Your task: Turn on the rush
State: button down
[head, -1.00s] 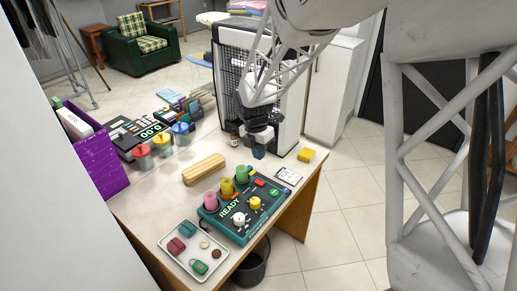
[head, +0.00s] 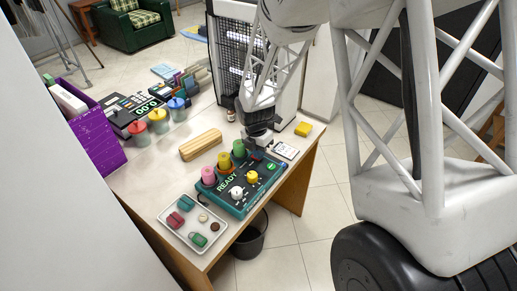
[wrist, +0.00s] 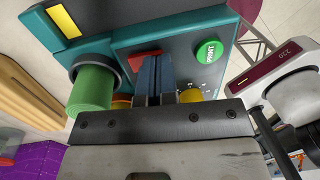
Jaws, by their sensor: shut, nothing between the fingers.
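The teal control box (head: 240,188) with a lit READY display (head: 227,184) sits on the counter. It also shows in the wrist view (wrist: 190,25). A red switch (wrist: 143,55) on its panel is partly hidden behind my fingers in the wrist view; no label on it is legible. My gripper (wrist: 157,62) is shut and empty, its blue fingertips down at the panel beside the red switch. I cannot tell whether they touch. In the head view my gripper (head: 257,146) is over the box's back right corner. A round green button (wrist: 208,51) is right of the fingertips.
Pink (head: 208,176), yellow (head: 224,161) and green (head: 238,149) cylinders stand along the box's back edge, the green one close to my gripper. A white knob (head: 237,192) and yellow knob (head: 252,177) are in front.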

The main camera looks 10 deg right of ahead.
aim_at(252, 155)
dwell(0.3)
jog(key=shift+f, duration=0.2)
dwell(0.3)
jog(key=shift+w+a+r, duration=0.25)
jog(key=shift+w+a, duration=0.25)
jog(key=shift+r, duration=0.15)
dwell(0.3)
notch_tip(252, 155, up, 14)
jog(key=w+a, duration=0.1)
dwell(0.6)
jog(key=shift+s+d, duration=0.1)
jog(key=shift+s, duration=0.05)
dwell(0.5)
